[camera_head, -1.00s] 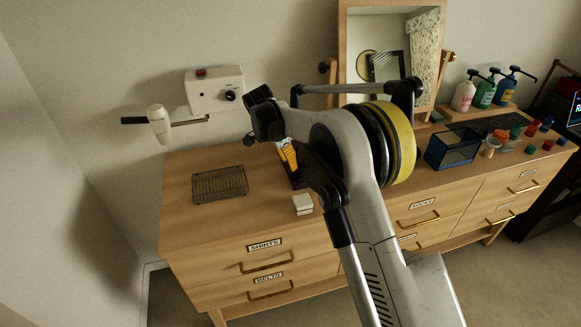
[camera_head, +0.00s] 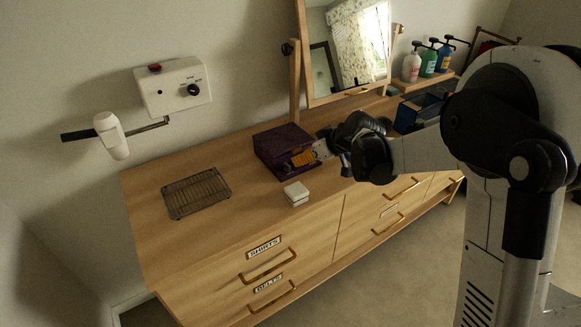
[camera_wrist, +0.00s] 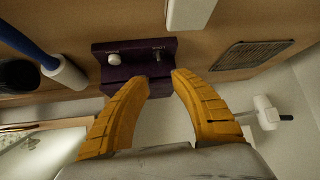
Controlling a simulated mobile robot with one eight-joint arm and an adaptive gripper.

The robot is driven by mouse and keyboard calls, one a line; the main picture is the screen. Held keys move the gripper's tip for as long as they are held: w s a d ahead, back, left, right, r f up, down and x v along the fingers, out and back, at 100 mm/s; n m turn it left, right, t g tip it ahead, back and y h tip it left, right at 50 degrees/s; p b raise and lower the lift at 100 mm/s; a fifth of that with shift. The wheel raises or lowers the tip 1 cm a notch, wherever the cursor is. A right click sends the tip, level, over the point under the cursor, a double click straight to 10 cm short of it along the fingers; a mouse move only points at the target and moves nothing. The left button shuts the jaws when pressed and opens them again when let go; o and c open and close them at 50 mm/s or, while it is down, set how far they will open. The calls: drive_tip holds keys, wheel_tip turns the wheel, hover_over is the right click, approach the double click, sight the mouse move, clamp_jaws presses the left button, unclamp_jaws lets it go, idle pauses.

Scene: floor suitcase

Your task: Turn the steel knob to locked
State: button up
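A dark purple box (camera_head: 283,146) sits on the dresser top; it also shows in the wrist view (camera_wrist: 130,71). In the wrist view its panel carries a pale round knob (camera_wrist: 114,59) on the left and a small metallic knob (camera_wrist: 157,55) on the right, each beside a label too small to read. My gripper (camera_head: 296,162) is at the box's right front in the head view. In the wrist view its orange fingers (camera_wrist: 162,77) are apart with nothing between them, their tips near the panel's edge below the metallic knob. Contact cannot be told.
A wire rack (camera_head: 197,192) and a small white box (camera_head: 296,193) lie left of and in front of the purple box. A white wall unit (camera_head: 174,87) with a jointed arm hangs at left. The mirror (camera_head: 346,50) and bottles (camera_head: 429,62) stand behind.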

sight(287, 164)
drive_tip(key=b+x, duration=0.3)
drive_tip(key=x, duration=0.7)
drive_tip(key=shift+f, duration=0.1)
clamp_jaws()
